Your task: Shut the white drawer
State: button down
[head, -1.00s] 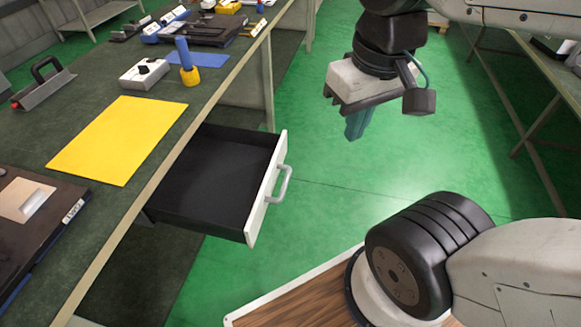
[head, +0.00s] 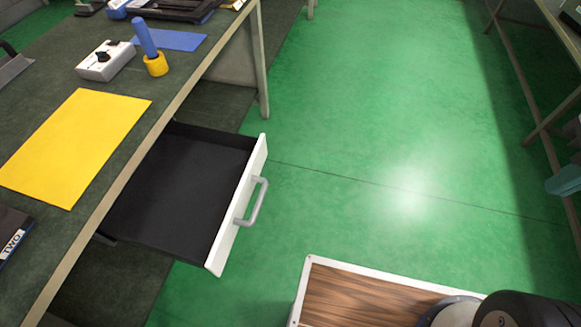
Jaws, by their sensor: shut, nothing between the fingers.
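The white drawer (head: 236,212) is pulled out from under the workbench at the left of the head view. Its white front carries a grey bar handle (head: 257,203), facing right. The dark inside of the drawer looks empty. The rest of the gripper is out of frame.
The workbench (head: 50,77) holds a yellow sheet (head: 75,147), a grey box with a knob (head: 105,61), a blue-handled yellow tool (head: 155,65) and a blue sheet (head: 172,40). Green floor (head: 360,110) is clear right of the drawer. Another table (head: 550,40) stands far right.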

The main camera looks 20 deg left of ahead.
aim_at(186, 201)
jog(key=k, duration=0.85)
jog(key=u, duration=1.2)
jog(key=i, duration=0.5)
